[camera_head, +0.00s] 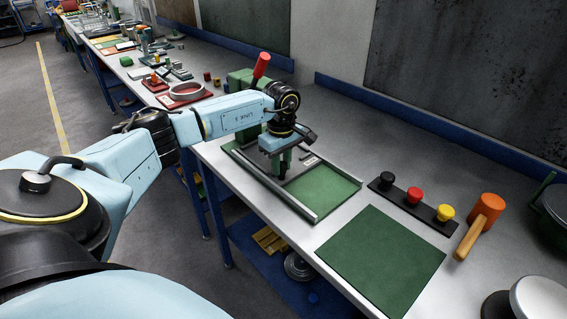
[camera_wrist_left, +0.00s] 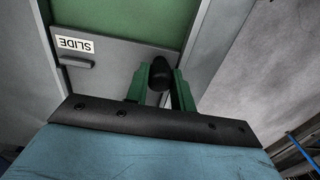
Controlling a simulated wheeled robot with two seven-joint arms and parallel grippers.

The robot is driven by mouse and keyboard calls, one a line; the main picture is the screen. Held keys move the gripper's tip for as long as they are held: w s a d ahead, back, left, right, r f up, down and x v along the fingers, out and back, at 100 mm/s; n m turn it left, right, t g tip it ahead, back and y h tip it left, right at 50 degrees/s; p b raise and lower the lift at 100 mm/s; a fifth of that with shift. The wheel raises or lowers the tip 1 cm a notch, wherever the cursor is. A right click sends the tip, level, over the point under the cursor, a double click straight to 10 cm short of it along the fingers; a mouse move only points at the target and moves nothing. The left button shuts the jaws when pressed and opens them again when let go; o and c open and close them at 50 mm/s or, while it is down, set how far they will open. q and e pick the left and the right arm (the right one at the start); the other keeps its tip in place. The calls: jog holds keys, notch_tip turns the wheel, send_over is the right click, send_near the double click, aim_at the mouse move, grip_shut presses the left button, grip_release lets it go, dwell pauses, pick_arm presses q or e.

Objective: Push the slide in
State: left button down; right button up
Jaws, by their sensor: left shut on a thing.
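The slide (camera_head: 301,168) is a grey metal plate lying between two rails on a green base (camera_head: 328,188) on the bench. In the left wrist view the plate (camera_wrist_left: 115,70) carries a white SLIDE label (camera_wrist_left: 74,45) and a small dark bar. My left gripper (camera_head: 281,172) reaches down over the plate from above. In the left wrist view its green fingers (camera_wrist_left: 161,84) are shut on the slide's black knob (camera_wrist_left: 160,72). The fingers hide the lower part of the knob. Green base shows on the label side of the plate. My right gripper is not in view.
A button strip (camera_head: 410,201) with black, red and yellow knobs, a green mat (camera_head: 380,258) and an orange mallet (camera_head: 486,212) lie to the right. A green device with a red handle (camera_head: 261,65) stands behind my left arm. A blue ledge (camera_head: 440,122) runs along the wall.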

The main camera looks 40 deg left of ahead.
pick_arm(q)
jog(key=c, duration=1.3)
grip_release()
jog(key=shift+a+r, duration=0.15)
jog(key=shift+a, duration=0.3)
jog(key=shift+c, duration=0.2)
jog(key=shift+o, duration=0.8)
jog(key=shift+d, duration=0.15)
notch_tip(320, 180, up, 13)
jog(key=shift+r, duration=0.15)
